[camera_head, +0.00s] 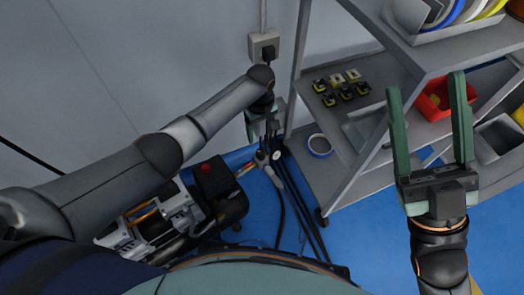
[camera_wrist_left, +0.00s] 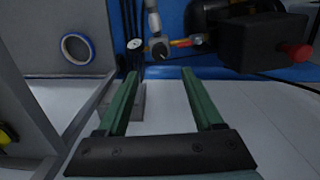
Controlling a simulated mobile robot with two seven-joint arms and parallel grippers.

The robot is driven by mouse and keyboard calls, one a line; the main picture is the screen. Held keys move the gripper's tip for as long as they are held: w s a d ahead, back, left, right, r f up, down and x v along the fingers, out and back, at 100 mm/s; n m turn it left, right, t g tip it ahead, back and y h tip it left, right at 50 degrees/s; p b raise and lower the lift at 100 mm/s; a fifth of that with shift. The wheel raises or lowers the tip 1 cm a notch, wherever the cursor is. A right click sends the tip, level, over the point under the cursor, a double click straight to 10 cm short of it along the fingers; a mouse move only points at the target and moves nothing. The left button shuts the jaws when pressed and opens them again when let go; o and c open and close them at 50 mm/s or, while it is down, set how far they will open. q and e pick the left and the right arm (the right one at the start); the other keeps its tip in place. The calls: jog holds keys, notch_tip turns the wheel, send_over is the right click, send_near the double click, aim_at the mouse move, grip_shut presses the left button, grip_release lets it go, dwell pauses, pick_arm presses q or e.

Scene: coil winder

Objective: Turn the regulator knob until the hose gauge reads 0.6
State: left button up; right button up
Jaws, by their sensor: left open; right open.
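The hose gauge is a small round white dial (camera_head: 277,155) at the hose fitting near the wall; it also shows in the left wrist view (camera_wrist_left: 134,44). Its reading is too small to tell. Beside it in the left wrist view is a dark round knob (camera_wrist_left: 160,50), which looks like the regulator knob. My left gripper (camera_head: 268,130) is over the fitting in the head view. In the left wrist view its green fingers (camera_wrist_left: 161,80) are open and empty, with the knob beyond and between their tips, apart from them. My right gripper (camera_head: 427,88) is open and empty before the shelf.
A compressor (camera_head: 232,203) with a red button (camera_head: 206,168) stands left of the fitting. Dark hoses (camera_head: 297,200) run along the blue floor. A grey shelf (camera_head: 345,185) holds a blue tape roll (camera_head: 320,145) and a red bin (camera_head: 432,101). A wall socket (camera_head: 263,45) is behind.

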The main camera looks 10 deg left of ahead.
aim_at(261, 152)
pick_arm(q)
notch_tip(261, 152, down, 11)
jog(key=b, duration=0.6)
jog(key=shift+r, duration=0.1)
pick_arm(e)
notch_tip(261, 152, down, 8)
jog(key=shift+w+a+r, duration=0.2)
jog(key=shift+a+r, duration=0.05)
jog(key=shift+a, duration=0.15)
pick_arm(q)
grip_shut()
pick_arm(e)
jog(key=shift+m, duration=0.3)
